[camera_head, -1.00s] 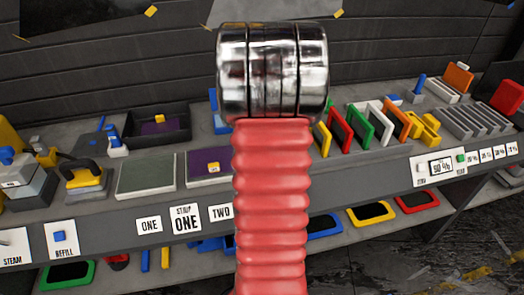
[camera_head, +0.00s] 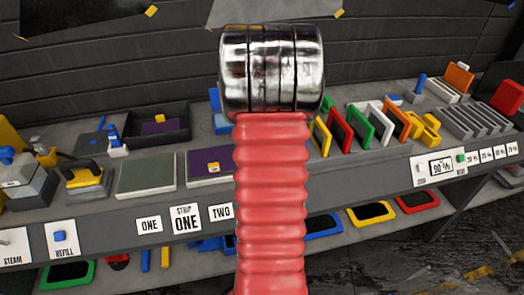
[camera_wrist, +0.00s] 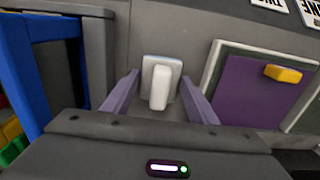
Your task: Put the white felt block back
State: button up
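The white felt block (camera_wrist: 160,88) is in the wrist view, with a raised rounded white part in front of a paler grey-white square base (camera_wrist: 160,62). My gripper (camera_wrist: 159,78) has its two purple-grey fingers apart, one on each side of the block. Grey gaps show between the fingers and the rounded white part. The fingertips are close to the sides of the square base; contact cannot be made out. Whether the block rests on the bench is unclear. In the head view my red arm hides the block and gripper.
A blue frame (camera_wrist: 55,29) stands left in the wrist view. A purple pad (camera_wrist: 250,92) with a yellow block (camera_wrist: 283,74) lies right. In the head view, several coloured frames (camera_head: 362,125) stand right of my arm, and a grey-green pad (camera_head: 146,174) lies left.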

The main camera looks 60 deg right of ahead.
jog(key=shift+o, duration=1.3)
notch_tip(320, 180, up, 12)
jog(key=shift+r, duration=0.1)
dwell(0.3)
